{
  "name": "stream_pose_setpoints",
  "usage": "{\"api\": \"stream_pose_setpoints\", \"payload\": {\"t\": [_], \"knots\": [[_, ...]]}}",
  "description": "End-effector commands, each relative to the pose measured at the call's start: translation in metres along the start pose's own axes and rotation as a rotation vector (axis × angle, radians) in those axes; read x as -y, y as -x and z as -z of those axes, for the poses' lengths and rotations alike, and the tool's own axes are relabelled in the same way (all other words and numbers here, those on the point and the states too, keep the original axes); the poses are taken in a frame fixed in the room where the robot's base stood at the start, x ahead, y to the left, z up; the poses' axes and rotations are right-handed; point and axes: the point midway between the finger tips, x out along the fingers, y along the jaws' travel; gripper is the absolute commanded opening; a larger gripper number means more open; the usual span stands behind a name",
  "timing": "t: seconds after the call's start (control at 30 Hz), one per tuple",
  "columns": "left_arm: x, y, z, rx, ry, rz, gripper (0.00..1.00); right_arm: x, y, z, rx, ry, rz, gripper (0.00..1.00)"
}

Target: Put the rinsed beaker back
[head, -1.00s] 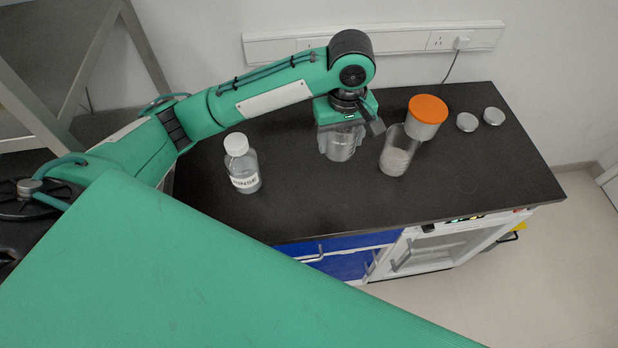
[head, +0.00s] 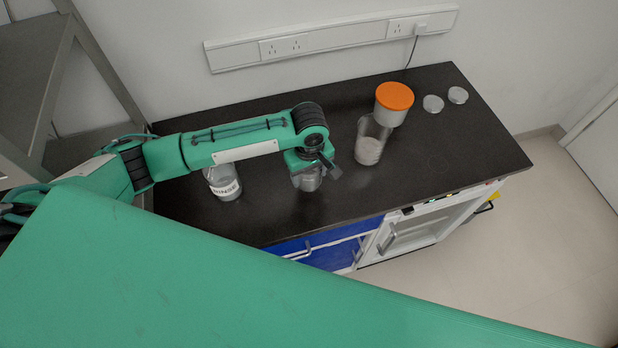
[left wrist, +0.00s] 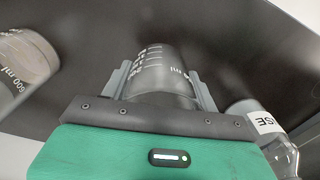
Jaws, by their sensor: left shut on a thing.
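My left gripper (head: 309,170) is shut on a clear graduated beaker (head: 309,184), over the middle of the dark counter. In the left wrist view the gripper (left wrist: 162,85) has a finger on each side of the beaker (left wrist: 162,68), whose printed scale shows. I cannot tell whether the beaker touches the counter. My right gripper is not in view.
A bottle labelled RINSE (head: 225,186) stands left of the gripper, its top hidden by my arm. An orange-lidded jar (head: 393,106) and two small metal lids (head: 433,103) (head: 458,95) are at the back right. The right part of the counter (head: 455,150) is clear.

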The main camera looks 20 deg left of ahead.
Motion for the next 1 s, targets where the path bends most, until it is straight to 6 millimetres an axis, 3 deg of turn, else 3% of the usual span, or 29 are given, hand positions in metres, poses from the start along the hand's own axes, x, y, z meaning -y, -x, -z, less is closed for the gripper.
{"api": "stream_pose_setpoints", "payload": {"t": [0.23,0.63,0.67,0.73,0.77,1.0], "knots": [[0.0,-0.033,0.0,0.0,0.0,0.002,0.34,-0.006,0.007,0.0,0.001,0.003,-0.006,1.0],[0.0,-0.038,0.0,0.001,0.0,0.001,0.34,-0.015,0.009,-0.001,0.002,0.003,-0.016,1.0],[0.0,-0.039,0.0,0.001,-0.001,0.001,0.64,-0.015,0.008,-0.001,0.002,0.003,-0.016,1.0],[0.0,-0.039,0.0,0.0,-0.001,0.001,0.78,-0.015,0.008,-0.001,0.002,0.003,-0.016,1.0],[0.0,-0.039,0.0,0.0,-0.001,0.001,0.82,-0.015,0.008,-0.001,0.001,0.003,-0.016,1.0],[0.001,-0.038,0.0,0.0,0.0,0.001,0.82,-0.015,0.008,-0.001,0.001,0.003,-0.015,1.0]]}}
